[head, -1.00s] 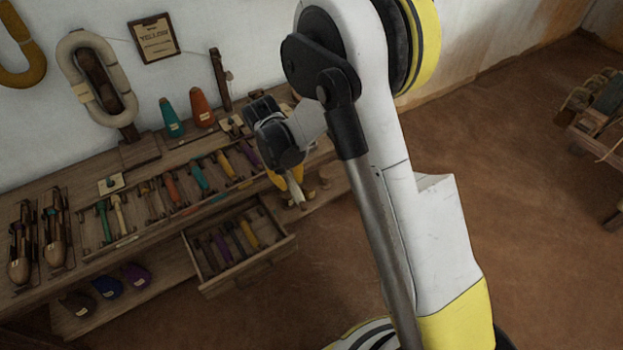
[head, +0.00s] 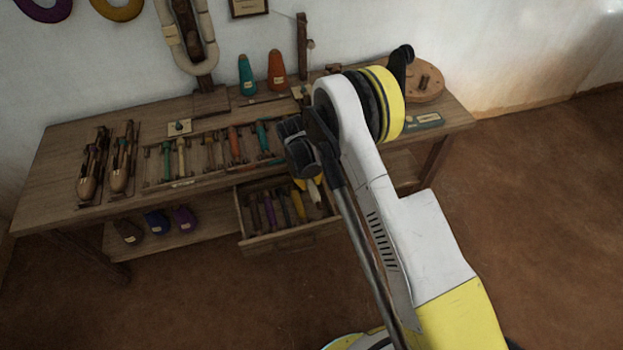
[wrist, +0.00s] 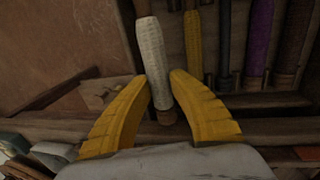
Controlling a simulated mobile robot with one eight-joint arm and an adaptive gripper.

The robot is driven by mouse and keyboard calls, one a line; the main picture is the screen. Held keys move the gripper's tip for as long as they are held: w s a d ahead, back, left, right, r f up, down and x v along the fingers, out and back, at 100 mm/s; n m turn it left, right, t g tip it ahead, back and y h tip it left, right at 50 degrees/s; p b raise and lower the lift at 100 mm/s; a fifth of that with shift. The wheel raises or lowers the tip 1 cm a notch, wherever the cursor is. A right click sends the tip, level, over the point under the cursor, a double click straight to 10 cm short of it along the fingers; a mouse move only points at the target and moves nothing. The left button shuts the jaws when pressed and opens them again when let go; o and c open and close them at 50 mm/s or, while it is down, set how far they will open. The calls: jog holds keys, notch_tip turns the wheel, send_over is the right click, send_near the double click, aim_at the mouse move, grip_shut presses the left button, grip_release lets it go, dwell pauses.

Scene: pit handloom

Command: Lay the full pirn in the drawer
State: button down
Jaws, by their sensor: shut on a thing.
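A pale cream-white pirn (wrist: 153,60) is held between the two yellow fingers of my gripper (wrist: 160,90). In the head view the pirn (head: 314,192) is small and partly hidden by my arm. The drawer (head: 282,240) is pulled out below the bench top and holds several pirns. In the wrist view the drawer (wrist: 265,127) shows a yellow pirn (wrist: 193,50), a purple pirn (wrist: 259,38) and dark ones. The held pirn is above the drawer's side near the yellow pirn; the exact height gap cannot be told.
The bench (head: 60,165) carries two shuttles (head: 122,170) and a tray of coloured pirns (head: 180,183). Teal and orange cones (head: 277,70) stand at the back. Yarn balls (head: 157,222) lie on the lower shelf. The floor in front is clear.

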aim_at(310, 198)
notch_tip(310, 198, down, 3)
jog(key=shift+f+b, duration=0.1)
jog(key=shift+b, duration=0.55)
jog(key=shift+f, duration=1.9)
jog(key=c, duration=0.9)
grip_release()
jog(key=shift+o, duration=0.2)
jog(key=shift+r+p, duration=1.75)
jog(key=shift+r, duration=2.3)
jog(key=shift+r, duration=0.1)
